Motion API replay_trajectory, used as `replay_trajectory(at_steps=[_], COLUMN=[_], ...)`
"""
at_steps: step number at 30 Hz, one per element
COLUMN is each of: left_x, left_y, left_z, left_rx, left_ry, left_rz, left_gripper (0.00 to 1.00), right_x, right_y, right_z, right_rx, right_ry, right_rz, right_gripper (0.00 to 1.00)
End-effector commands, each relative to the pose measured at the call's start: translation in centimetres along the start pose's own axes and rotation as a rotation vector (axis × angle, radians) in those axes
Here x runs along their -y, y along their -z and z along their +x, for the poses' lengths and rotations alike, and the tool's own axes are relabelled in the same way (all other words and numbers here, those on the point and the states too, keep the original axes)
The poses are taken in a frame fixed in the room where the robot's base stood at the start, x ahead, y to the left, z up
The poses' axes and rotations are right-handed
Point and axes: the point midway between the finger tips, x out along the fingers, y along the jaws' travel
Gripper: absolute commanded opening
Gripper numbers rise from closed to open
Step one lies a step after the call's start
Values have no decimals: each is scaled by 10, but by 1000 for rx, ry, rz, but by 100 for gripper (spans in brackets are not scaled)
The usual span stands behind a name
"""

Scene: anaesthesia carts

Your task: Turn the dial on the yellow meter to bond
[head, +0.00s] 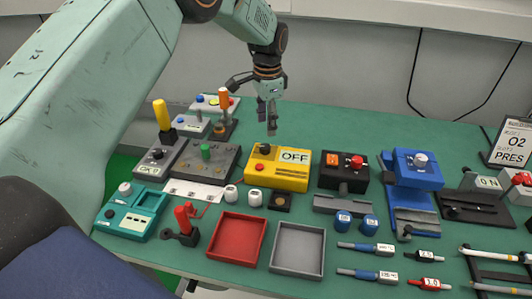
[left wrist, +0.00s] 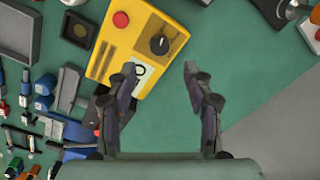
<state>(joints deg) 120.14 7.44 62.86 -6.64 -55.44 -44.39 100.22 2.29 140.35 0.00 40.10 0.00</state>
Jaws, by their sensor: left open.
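The yellow meter (head: 277,172) stands near the middle of the green table. It has a white label reading OFF (head: 295,156), a red button (head: 256,168) and a small black dial (head: 265,148). In the left wrist view the yellow meter (left wrist: 118,50) shows from above, with its black dial (left wrist: 159,44) and red button (left wrist: 121,19). My left gripper (head: 268,120) hangs open and empty just behind and above the meter. In the left wrist view its fingers (left wrist: 160,85) are apart, the left one overlapping the label. The dial's pointer setting is too small to tell. My right gripper is not in view.
A grey box with a green knob (head: 206,152) stands left of the meter, and a black box with a red button (head: 345,170) stands right. Red (head: 237,218) and grey (head: 324,246) trays lie in front. The table behind the meter is clear.

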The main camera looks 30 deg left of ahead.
Motion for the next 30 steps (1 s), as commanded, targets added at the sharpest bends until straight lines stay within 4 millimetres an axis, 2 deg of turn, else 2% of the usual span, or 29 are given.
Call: replay_trajectory(at_steps=[1,7,18,22,30], left_x=[0,1,1,1,2], left_y=[0,1,1,1,1], left_z=[5,16,70,79,81], left_rx=[-1,-1,-1,-1,-2], left_ry=[1,1,1,1,2], left_rz=[0,0,0,0,0], left_gripper=[52,52,52,52,52], right_x=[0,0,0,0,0], right_y=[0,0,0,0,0], right_z=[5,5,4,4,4], right_rx=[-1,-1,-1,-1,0], right_ry=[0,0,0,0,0], right_rz=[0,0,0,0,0], right_gripper=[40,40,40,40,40])
